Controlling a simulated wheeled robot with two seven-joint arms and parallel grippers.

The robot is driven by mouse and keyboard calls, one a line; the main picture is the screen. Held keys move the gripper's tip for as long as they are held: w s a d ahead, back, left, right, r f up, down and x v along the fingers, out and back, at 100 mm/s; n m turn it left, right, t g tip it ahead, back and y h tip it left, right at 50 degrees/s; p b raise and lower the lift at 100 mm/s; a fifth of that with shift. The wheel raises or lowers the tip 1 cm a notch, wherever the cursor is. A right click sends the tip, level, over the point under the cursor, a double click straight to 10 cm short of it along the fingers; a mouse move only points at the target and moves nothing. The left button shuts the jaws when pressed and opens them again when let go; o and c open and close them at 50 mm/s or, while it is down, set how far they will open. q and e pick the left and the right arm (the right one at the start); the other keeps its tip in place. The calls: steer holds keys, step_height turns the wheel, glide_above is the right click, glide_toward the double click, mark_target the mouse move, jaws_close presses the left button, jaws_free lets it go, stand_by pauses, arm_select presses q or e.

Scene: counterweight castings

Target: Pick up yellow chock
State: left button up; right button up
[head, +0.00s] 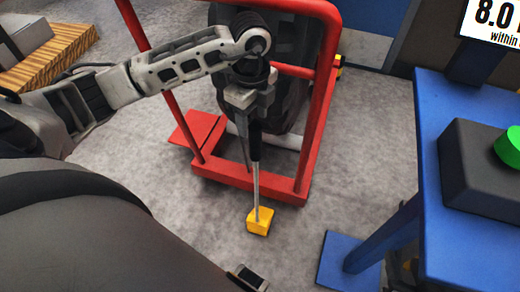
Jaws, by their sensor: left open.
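The yellow chock (259,221) is a small block on the grey floor, just in front of the red frame's lower bar. A thin metal rod with a black grip (255,148) rises from it. My left gripper (252,112) points down at the top of the black grip, high above the block. Its jaws are open, and the grip's top is partly hidden by them. I cannot tell whether they touch it.
The red frame (329,95) stands around a dark round casting (290,50), close behind the rod. A blue table (437,130) with a grey box and green button stands at right. Floor between is clear.

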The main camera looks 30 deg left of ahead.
mark_target(255, 139)
arm_select(q)
step_height(255, 139, down, 8)
steer(key=shift+w+b, duration=0.15)
steer(key=shift+b, duration=0.3)
steer(key=c, duration=1)
steer(key=shift+w+r, duration=0.1)
steer(key=shift+r, duration=0.1)
steer(key=shift+c, duration=0.2)
